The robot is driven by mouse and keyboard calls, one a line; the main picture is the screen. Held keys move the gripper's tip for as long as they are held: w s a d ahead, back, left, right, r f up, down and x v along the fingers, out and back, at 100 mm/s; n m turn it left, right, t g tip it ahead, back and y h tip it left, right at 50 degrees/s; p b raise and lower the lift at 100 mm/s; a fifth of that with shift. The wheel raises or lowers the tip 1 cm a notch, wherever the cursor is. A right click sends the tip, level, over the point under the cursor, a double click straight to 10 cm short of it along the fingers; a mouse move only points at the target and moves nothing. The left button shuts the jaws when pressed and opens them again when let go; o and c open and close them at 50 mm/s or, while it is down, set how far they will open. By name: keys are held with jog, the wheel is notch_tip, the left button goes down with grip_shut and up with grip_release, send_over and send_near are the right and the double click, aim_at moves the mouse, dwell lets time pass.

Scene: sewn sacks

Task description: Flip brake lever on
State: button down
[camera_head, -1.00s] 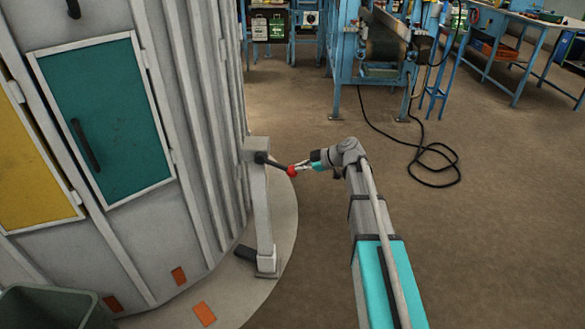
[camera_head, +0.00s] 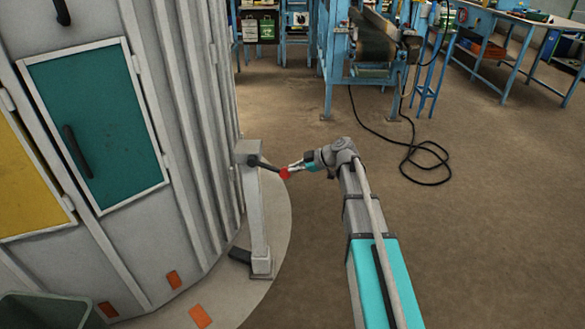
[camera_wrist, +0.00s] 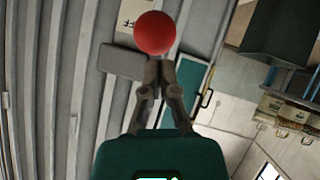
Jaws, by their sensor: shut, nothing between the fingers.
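The brake lever (camera_head: 265,164) is a dark bar ending in a red ball knob (camera_head: 285,173). It sticks out to the right and slightly down from the top of a grey post (camera_head: 252,205) beside the round grey cabin. My gripper (camera_head: 294,165) is at the knob from its right side, with its fingertips close to or touching it. In the wrist view the red knob (camera_wrist: 154,33) sits just beyond the fingertips of my gripper (camera_wrist: 158,68). The fingers are together with nothing between them. Whether they touch the knob I cannot tell.
The ribbed grey cabin wall (camera_head: 178,120) with a teal door (camera_head: 95,125) stands on the left. A green bin (camera_head: 45,312) is at the bottom left. A black cable (camera_head: 425,165) lies on the floor to the right. Blue machines (camera_head: 335,60) stand behind. The floor between is open.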

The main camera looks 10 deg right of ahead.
jog(key=p+v, duration=0.5)
jog(key=v, duration=0.7)
jog(key=shift+s+d+f, duration=0.15)
jog(key=shift+s+f, duration=0.1)
jog(key=s+a+f+m+g+h, duration=0.1)
jog(key=s+f+m+g+h, duration=0.1)
jog(key=s+f+m+h, duration=0.6)
jog(key=s+a+f+m+g+h, duration=0.1)
jog(key=s+a+m+g+h, duration=0.15)
jog(key=s+m, duration=0.95)
notch_tip(320, 180, up, 22)
jog(key=s+n+p, duration=0.1)
jog(key=n+p, duration=0.1)
jog(key=p, duration=1.9)
jog(key=shift+s+d+f+p, duration=0.2)
jog(key=shift+s+d+p, duration=0.1)
jog(key=shift+s+d, duration=0.1)
jog(key=shift+h, duration=0.25)
